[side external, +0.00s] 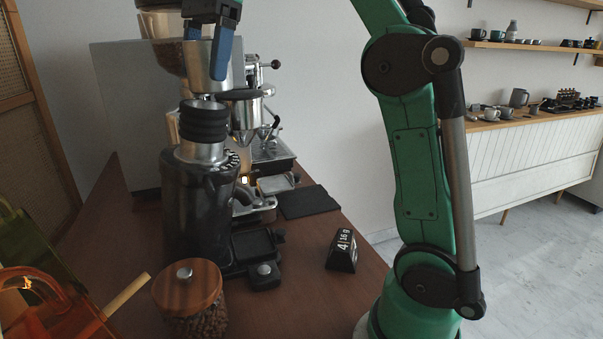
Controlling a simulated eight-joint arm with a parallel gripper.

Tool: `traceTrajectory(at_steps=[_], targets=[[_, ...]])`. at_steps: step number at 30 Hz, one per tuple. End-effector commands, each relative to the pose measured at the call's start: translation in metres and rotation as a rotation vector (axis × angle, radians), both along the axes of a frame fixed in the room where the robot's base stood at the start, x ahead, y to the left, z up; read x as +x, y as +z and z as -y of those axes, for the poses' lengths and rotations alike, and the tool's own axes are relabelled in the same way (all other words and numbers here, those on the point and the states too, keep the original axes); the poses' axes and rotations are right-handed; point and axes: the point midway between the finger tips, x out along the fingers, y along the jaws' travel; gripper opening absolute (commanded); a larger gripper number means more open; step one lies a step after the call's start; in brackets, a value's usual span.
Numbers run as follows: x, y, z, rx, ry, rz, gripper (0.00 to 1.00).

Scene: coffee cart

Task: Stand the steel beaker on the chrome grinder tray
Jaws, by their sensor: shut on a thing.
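My gripper (207,72) is at the top left with its blue fingers pointing down. It is shut on the steel beaker (203,62), a silver cup held roughly upright between the fingers. The beaker appears above the black bellows of the dark grinder in this view; the gap in depth is unclear. A chrome grinder seems to stand behind the dark one, with a bean hopper (163,22) at the top. Its body is mostly hidden, and I cannot clearly make out its tray.
The dark grinder (196,205) stands in front on the brown counter (310,290). A wooden-lidded bean jar (190,290), a flip clock (342,250) and a black mat (307,202) are nearby. An espresso machine (270,150) is behind. The counter right of the grinder is fairly clear.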

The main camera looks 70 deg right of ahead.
Motion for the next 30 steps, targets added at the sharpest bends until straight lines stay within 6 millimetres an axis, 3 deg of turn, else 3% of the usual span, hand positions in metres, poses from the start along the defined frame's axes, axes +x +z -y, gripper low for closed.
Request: traceTrajectory(at_steps=[8, 11, 18, 21, 25, 30], targets=[[0.0, -0.029, 0.069, 0.0, -0.116, -0.001, 0.09], [-0.002, -0.047, 0.105, 0.0, -0.09, -0.001, 0.09], [-0.018, -0.103, 0.198, 0.001, 0.164, -0.002, 0.09], [-0.028, -0.12, 0.223, 0.001, 0.307, -0.003, 0.09], [-0.033, -0.131, 0.236, 0.002, 0.529, -0.002, 0.09], [-0.026, -0.128, 0.227, 0.001, 0.852, -0.003, 0.09]])
